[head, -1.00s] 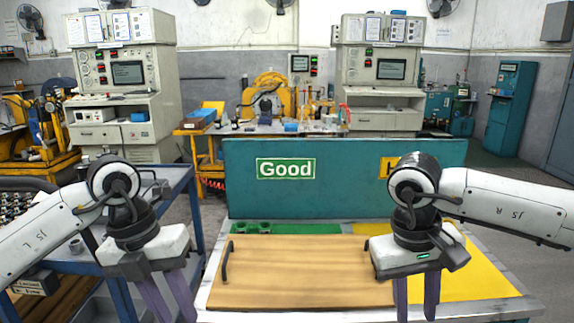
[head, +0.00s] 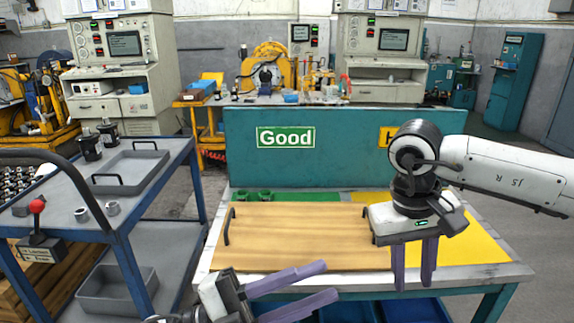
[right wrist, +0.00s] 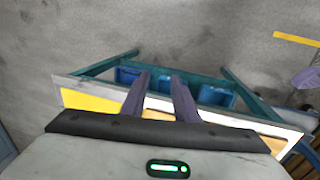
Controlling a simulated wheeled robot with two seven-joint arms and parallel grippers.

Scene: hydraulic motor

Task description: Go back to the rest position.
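My left gripper (head: 331,280) is at the bottom of the head view, low in front of the table's near edge. Its two purple fingers point right, stand apart and hold nothing. My right gripper (head: 414,287) hangs at the right end of the wooden board, with its fingers pointing down. They are apart with nothing between them. In the right wrist view my right gripper (right wrist: 160,75) also shows parted, empty fingers, with the table beyond. Most of my left arm is out of the head view.
A wooden board (head: 300,240) with two black handles lies on the table (head: 500,274) before a teal panel (head: 350,150) marked "Good". Blue bins (head: 345,312) sit below. A blue cart (head: 150,205) on the left carries a grey tray (head: 130,170) and metal parts.

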